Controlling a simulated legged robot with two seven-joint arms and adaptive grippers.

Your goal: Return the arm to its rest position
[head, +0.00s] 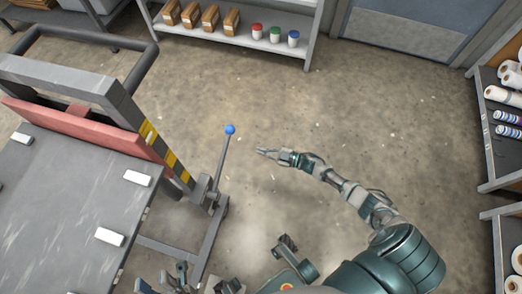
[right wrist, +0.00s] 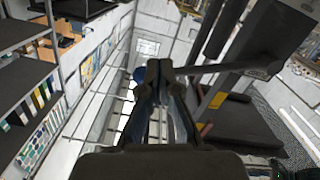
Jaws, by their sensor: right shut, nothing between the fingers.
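My right gripper (head: 262,152) is stretched out over the floor in the head view. It is shut and empty; its closed fingers also show in the right wrist view (right wrist: 152,78). A lever (head: 221,160) with a blue knob (head: 230,129) stands upright on the press, left of the right gripper and apart from it in the head view.
The press (head: 70,82) and its grey table (head: 60,205) with white blocks fill the left. A shelf (head: 235,50) at the back holds several boxes and three capped jars. Racks with rolls (head: 505,97) stand at the right. The floor (head: 380,110) between is clear.

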